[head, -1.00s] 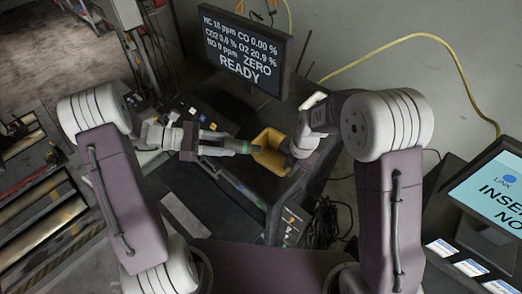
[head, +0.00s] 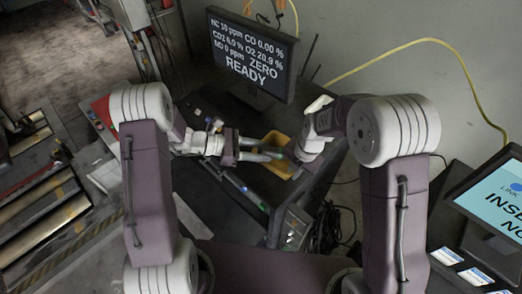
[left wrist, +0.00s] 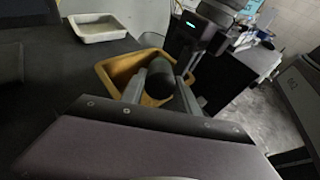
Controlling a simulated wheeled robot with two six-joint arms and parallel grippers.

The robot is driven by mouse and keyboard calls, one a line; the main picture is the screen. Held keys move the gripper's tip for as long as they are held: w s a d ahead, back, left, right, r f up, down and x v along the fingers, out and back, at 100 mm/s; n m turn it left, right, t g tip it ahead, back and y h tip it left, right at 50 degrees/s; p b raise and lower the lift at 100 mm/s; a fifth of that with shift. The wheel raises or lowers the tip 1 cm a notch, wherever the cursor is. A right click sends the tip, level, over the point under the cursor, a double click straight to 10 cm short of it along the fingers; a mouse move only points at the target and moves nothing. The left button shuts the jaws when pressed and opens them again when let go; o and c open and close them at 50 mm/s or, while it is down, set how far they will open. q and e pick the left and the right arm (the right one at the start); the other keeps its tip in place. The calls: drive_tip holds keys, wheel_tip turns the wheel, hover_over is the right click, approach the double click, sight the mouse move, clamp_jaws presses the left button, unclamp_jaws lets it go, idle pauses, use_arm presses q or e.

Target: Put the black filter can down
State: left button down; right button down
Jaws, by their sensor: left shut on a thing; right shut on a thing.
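The black filter can (left wrist: 160,76) is between the two fingers of my left gripper (left wrist: 165,90), which is shut on it. In the left wrist view the can is over the yellow bin (left wrist: 111,70); whether it touches the bin I cannot tell. In the head view my left gripper (head: 262,152) points right, its tips over the bin (head: 272,139). In the left wrist view the right gripper (left wrist: 190,58) comes down from the upper right.
A pale tray (left wrist: 98,27) lies on the dark bench left of the bin. The monitor (head: 252,55) stands behind the grippers. A second screen (head: 495,205) is at the right. Cables hang beside the bench.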

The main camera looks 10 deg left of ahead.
use_arm(q)
drive_tip(key=shift+f, duration=0.25)
drive_tip(key=shift+f, duration=0.25)
drive_tip(key=c, duration=0.9)
unclamp_jaws()
